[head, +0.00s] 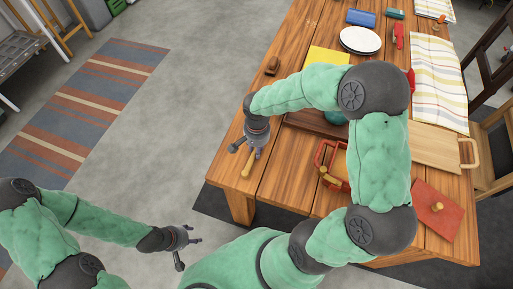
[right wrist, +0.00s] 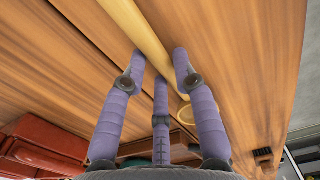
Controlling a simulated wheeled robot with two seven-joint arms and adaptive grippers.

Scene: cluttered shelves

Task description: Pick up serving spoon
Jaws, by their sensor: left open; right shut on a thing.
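The serving spoon is a pale wooden utensil; part of it (head: 247,163) shows just below my right gripper (head: 246,145) near the table's left edge. In the right wrist view its long handle (right wrist: 140,32) runs between the fingers of my right gripper (right wrist: 161,62), and a rounded pale end (right wrist: 203,122) shows beyond the right finger. The right gripper is shut on the spoon, partly hiding it. I cannot tell whether the spoon is clear of the tabletop. My left gripper (head: 184,246) is open and empty, over the floor left of the table.
The wooden table (head: 285,185) also holds a red-rimmed container (head: 322,153), a wooden board (head: 425,148), a red board (head: 447,222), white plates (head: 360,40), a yellow sheet (head: 328,58) and a striped cloth (head: 438,80). My right arm hides the middle. A chair (head: 488,160) stands at right.

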